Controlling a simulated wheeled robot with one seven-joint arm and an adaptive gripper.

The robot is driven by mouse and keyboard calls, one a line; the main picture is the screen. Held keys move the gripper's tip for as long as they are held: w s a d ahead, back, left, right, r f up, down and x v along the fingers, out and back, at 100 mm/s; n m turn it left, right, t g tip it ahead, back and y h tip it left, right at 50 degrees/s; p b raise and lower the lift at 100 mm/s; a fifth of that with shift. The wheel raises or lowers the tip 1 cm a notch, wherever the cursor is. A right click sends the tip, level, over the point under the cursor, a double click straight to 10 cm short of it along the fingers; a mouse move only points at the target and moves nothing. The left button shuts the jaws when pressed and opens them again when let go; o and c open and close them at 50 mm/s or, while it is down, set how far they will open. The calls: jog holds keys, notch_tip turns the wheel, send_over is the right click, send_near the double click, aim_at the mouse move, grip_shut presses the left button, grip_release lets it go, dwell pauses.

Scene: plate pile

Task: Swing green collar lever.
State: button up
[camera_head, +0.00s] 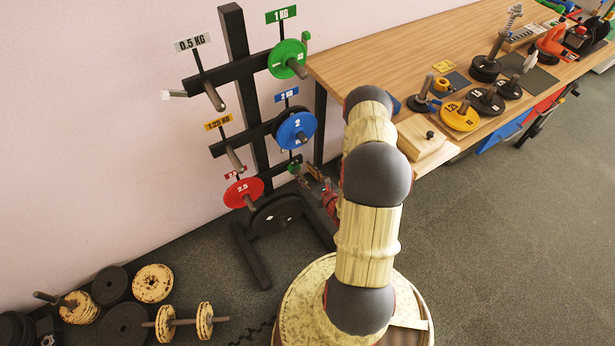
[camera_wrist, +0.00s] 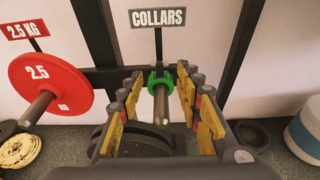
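The green collar (camera_wrist: 152,80) sits around a grey peg (camera_wrist: 160,104) below the COLLARS sign in the wrist view. A small green part of the collar (camera_head: 292,168) shows in the head view beside my gripper. Its lever is too small to tell apart from the ring. My gripper (camera_wrist: 161,88) is open, with its yellow-padded fingers on the left and right of the peg and the collar just beyond or between the tips. I cannot tell whether a fingertip touches the collar. In the head view my gripper (camera_head: 318,188) is partly hidden by my arm.
The red 2.5 kg plate (camera_wrist: 50,84) hangs to the left of my gripper. The blue 2 kg plate (camera_head: 296,129) hangs above it. Black plates (camera_head: 277,214) sit low on the rack. The wooden bench (camera_head: 375,68) stands to the right, and loose weights (camera_head: 153,283) lie on the floor at left.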

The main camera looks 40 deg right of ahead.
aim_at(295, 163)
jog(key=shift+b+x, duration=0.8)
jog(key=shift+x, duration=1.9)
jog(key=c, duration=0.3)
jog(key=c, duration=0.3)
